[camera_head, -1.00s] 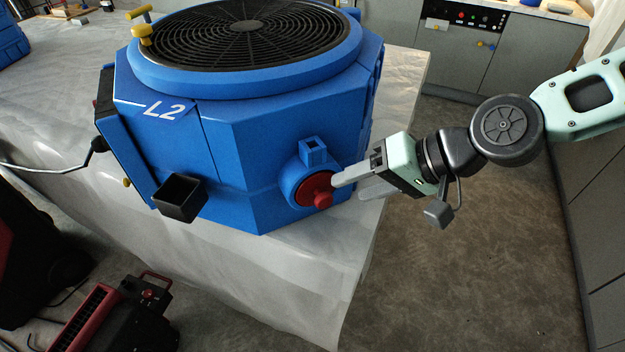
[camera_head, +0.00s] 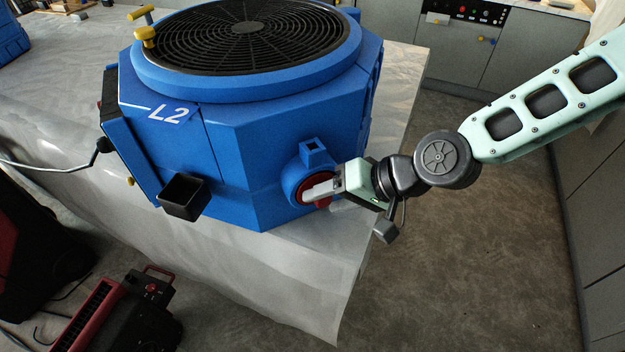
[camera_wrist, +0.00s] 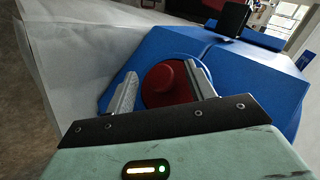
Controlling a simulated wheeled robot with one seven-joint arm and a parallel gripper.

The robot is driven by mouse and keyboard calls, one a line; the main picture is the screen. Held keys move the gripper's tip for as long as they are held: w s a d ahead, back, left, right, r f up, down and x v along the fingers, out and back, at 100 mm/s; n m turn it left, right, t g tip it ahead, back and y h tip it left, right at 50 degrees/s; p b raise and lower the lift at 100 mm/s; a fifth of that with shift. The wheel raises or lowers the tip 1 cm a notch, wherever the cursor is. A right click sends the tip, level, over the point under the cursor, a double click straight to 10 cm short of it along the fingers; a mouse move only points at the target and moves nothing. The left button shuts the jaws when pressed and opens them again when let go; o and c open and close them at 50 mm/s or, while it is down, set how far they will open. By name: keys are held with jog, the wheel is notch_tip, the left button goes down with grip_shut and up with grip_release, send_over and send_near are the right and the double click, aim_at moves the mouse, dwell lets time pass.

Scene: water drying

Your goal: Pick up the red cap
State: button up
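The red cap (camera_head: 323,203) sits in a round blue port on the side of the blue machine (camera_head: 260,150) marked L2. In the head view my gripper (camera_head: 312,193) is at the cap and its fingers cover much of it. In the wrist view the red cap (camera_wrist: 168,84) lies between the two grey fingers of my gripper (camera_wrist: 163,88). The fingers are spread, one on each side of the cap. A gap shows on the left; whether the right finger touches the cap I cannot tell.
The machine stands on a table with a pale plastic sheet (camera_head: 300,270). A black open box (camera_head: 182,197) juts from its side. A red and black device (camera_head: 120,310) is on the floor at the lower left. Grey cabinets (camera_head: 465,60) stand behind. The floor at right is clear.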

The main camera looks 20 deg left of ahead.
jog(key=c, duration=0.9)
jog(key=shift+r, duration=0.1)
jog(key=shift+c, duration=0.2)
